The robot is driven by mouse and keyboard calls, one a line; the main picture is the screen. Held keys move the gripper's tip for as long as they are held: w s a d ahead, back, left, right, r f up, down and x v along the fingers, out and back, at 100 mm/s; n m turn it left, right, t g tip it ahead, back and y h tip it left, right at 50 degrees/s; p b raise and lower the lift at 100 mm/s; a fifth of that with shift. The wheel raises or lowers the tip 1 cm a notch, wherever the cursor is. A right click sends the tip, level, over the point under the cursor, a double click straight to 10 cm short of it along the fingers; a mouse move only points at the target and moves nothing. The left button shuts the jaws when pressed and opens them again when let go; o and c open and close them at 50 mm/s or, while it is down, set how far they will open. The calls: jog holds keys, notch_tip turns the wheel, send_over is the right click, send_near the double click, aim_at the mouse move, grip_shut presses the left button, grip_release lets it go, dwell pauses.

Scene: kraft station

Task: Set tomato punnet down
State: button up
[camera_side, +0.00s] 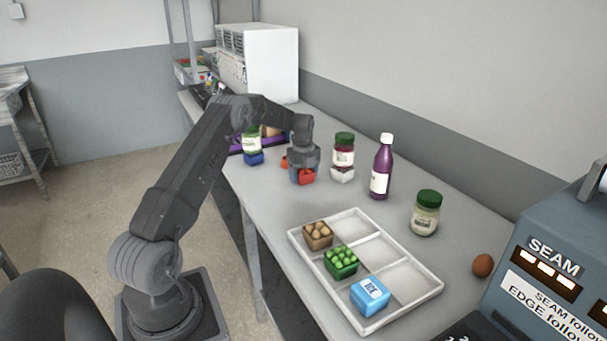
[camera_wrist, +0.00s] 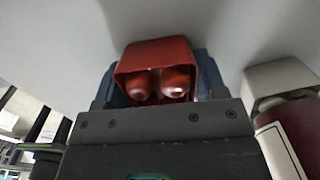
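The tomato punnet (camera_side: 307,177) is a small red box at the far part of the table. In the wrist view the red punnet (camera_wrist: 155,56), with red tomatoes inside, sits between the blue finger pads of my gripper (camera_wrist: 155,85). My gripper (camera_side: 303,174) is shut on it and points down in the side view. I cannot tell whether the punnet touches the table. A white divided tray (camera_side: 362,326) lies nearer the camera. Its left column holds a brown punnet (camera_side: 318,235), a green punnet (camera_side: 341,262) and a blue ICE box (camera_side: 370,296); its right column is empty.
A green-lidded jar (camera_side: 425,214) and brown egg (camera_side: 482,265) stand right of the tray. Another jar (camera_side: 252,142) is left. Table between gripper and tray is clear.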

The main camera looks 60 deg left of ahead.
aim_at(304, 169)
jog(key=o, duration=0.4)
notch_tip(304, 169, up, 12)
jog(key=s+d+r+n+t, duration=0.1)
jog(key=s+d+r+n, duration=0.15)
jog(key=d+r, duration=0.4)
jog(key=s+d+r+n+t+y, duration=0.1)
jog(key=d+r+n, duration=0.2)
jog(key=d, duration=0.6)
jog(key=s+d+r+n, duration=0.2)
jog(key=d+r, duration=0.2)
jog(key=d, duration=0.3)
jog(key=s+d+f+n+t, duration=0.1)
jog(key=s+d+n, duration=0.2)
jog(key=s+d, duration=0.2)
jog(key=s+d+f+n+t, duration=0.1)
jog(key=s+d+n, duration=0.3)
jog(key=s, duration=0.5)
jog(key=s+d+f+n+t+h, duration=0.1)
jog(key=s+d+f+n, duration=0.1)
jog(key=s+d, duration=0.5)
jog(key=shift+s+d+n+t, duration=0.1)
jog(key=shift+d+n+t, duration=0.3)
jog(key=shift+n, duration=0.35)
